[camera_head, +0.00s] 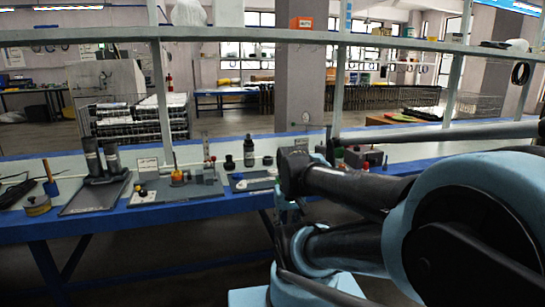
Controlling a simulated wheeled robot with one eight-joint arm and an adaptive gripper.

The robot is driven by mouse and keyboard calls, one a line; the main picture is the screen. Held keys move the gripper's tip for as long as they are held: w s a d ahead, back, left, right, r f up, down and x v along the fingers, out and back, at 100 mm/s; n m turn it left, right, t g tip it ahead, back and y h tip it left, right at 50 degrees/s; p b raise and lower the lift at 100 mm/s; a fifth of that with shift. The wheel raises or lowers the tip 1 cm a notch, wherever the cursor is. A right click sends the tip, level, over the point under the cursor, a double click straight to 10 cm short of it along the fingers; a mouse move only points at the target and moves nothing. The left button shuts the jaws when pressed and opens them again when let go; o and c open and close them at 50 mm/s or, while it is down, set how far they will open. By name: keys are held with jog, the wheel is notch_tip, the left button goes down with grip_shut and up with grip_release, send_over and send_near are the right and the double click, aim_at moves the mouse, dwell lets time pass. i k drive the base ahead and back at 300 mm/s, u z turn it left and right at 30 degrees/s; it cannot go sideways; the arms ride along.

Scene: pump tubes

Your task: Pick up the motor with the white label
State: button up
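I cannot surely pick out a motor with a white label at this size. Two dark upright cylinders with pale bands, the left one (92,158) and the right one (112,159), stand on a grey tray (88,199) at the left of the blue-edged bench. A dark bottle-shaped item (248,152) stands near the bench's middle. A grey boxy item (372,157) sits behind my arm to the right. My gripper (281,213) is small and partly hidden by my arm, at the bench's front edge, apart from the cylinders. Its fingers are not clear.
A second grey tray (150,193) holds a small sign and yellow and grey parts. A shelf (230,35) runs above the bench (95,221), with upright posts.

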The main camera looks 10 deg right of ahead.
aim_at(248, 145)
jog(key=z, duration=0.2)
jog(key=i, duration=1.65)
